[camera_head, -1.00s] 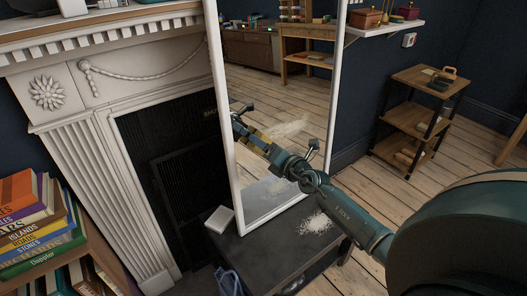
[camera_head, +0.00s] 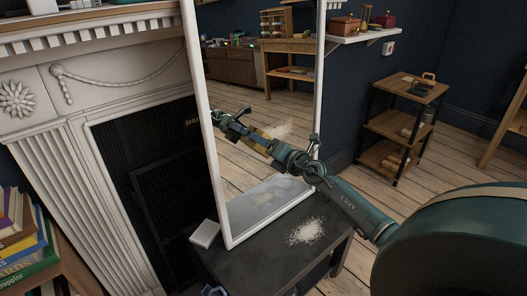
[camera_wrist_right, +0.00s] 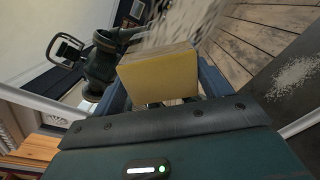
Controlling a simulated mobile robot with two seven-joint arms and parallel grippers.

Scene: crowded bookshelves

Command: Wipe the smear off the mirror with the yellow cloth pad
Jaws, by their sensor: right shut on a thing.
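The mirror (camera_head: 207,128) is a tall white-framed glass leaning upright on a dark low table. A whitish streaky smear (camera_head: 283,130) shows on its glass, just above my right gripper; it also shows in the right wrist view (camera_wrist_right: 180,25). My right gripper (camera_head: 268,142) is shut on the yellow cloth pad (camera_wrist_right: 158,78), which faces the glass. In the head view the pad is small and partly merges with the reflection of my arm. I cannot tell whether the pad touches the glass. My left gripper is not in view.
The dark table (camera_head: 270,262) holds a white block (camera_head: 205,233) at the mirror's left foot and a patch of white grains (camera_head: 306,231) at right. A white fireplace (camera_head: 80,170) stands at left, a wooden shelf unit (camera_head: 402,125) at right.

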